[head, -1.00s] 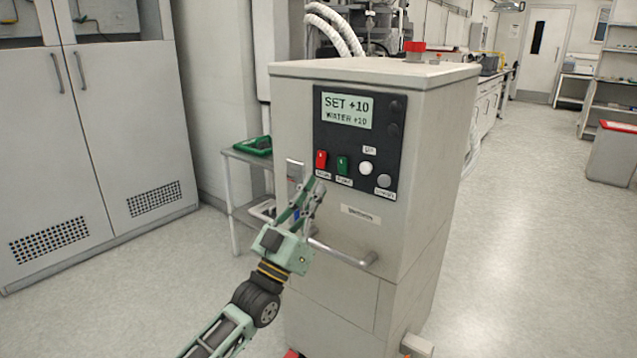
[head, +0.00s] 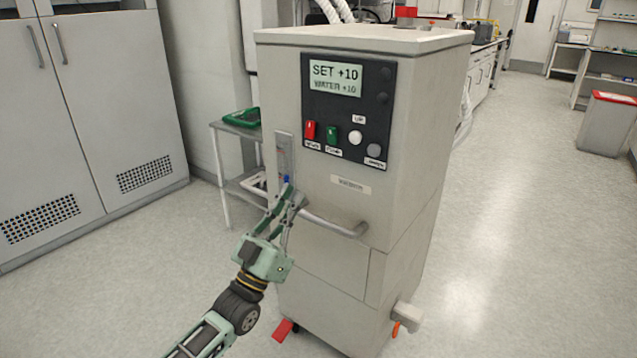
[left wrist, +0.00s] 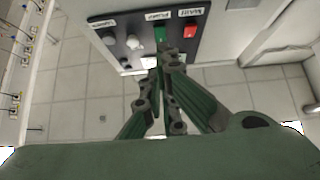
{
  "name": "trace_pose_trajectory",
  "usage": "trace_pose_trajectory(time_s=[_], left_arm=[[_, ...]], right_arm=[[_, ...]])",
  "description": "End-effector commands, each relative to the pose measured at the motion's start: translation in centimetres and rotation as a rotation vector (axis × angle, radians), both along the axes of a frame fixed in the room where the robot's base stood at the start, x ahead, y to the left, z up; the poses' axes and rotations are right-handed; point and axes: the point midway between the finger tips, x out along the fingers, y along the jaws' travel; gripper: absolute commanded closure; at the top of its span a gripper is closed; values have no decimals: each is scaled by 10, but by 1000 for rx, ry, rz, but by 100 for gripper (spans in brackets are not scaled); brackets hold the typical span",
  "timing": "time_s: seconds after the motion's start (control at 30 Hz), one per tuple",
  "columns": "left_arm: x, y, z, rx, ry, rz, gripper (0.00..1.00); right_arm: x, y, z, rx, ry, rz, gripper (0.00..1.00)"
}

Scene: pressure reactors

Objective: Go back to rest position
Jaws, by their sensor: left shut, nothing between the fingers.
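My left gripper (head: 290,192) is shut and empty in the head view, in front of the left part of the grey cabinet unit's front, below its control panel. My right gripper is out of view.
A bar handle (head: 340,228) sticks out of the unit's front beside my left gripper. A small side table (head: 225,160) with a green tray (head: 243,117) stands left of the unit. Tall grey cabinets (head: 90,120) line the left wall. The floor right of the unit is open.

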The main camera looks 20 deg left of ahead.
Motion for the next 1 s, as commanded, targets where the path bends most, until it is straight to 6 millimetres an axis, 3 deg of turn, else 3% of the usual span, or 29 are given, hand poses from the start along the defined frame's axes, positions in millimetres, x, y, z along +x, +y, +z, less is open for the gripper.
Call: trace_pose_trajectory(time_s=[0.13,0.23,0.43,0.57,0.7,0.8,1.0], left_arm=[[0,-5,-6,6,26,-4,100],[-3,-23,-29,32,122,-14,100],[-30,-71,-116,155,491,-26,100],[-69,-86,-175,246,755,-11,100],[-125,-84,-229,338,1036,23,100],[-162,-76,-254,382,1194,49,100],[-223,-59,-282,435,1423,90,100]], right_arm=[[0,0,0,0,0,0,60],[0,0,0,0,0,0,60],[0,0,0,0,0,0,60],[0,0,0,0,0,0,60],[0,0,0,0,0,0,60],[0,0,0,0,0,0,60],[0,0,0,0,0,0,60]])
